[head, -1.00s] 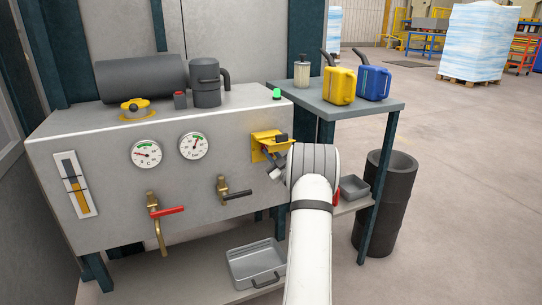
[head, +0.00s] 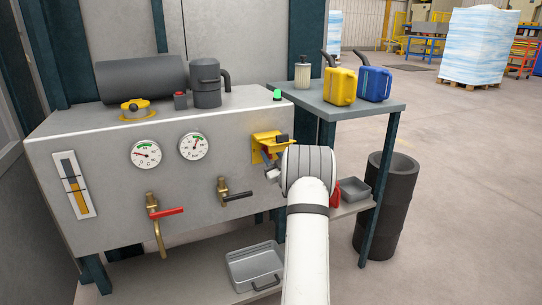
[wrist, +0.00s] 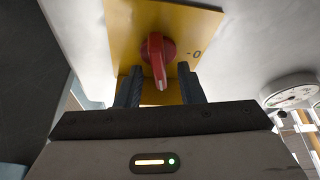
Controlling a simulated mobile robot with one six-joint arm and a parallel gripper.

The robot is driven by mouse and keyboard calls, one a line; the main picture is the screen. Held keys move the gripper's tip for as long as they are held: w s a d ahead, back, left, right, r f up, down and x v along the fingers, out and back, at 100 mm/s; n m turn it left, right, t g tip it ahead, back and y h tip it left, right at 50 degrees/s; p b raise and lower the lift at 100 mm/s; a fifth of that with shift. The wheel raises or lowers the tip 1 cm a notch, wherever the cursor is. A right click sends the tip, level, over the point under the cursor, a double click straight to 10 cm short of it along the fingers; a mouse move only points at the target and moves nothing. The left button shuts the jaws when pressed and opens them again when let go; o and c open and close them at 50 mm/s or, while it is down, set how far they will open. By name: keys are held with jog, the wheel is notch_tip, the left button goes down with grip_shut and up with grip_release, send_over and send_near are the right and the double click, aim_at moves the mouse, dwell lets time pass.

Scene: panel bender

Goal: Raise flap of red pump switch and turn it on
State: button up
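The pump switch is a red rotary handle (wrist: 159,55) on a yellow plate (wrist: 125,25), with a "0" mark beside it in the wrist view. In the head view a yellow flap (head: 267,137) with a dark tab sticks out from the cabinet's right front, above the switch; it looks raised. My gripper (wrist: 159,82) is open, with one dark finger on each side of the handle's lower end in the wrist view. Contact with the handle cannot be told. In the head view my wrist hides part of the switch area.
The grey cabinet (head: 105,185) carries two gauges (head: 146,154) (head: 193,146), a red-handled valve (head: 166,212) and a black-handled valve (head: 236,195). A green lamp (head: 277,95) is on top.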

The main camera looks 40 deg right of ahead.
jog(key=d+p+v, duration=0.1)
jog(key=v, duration=0.6)
jog(key=shift+s+a+f, duration=0.2)
jog(key=shift+s+a, duration=0.2)
jog(key=shift+a, duration=0.1)
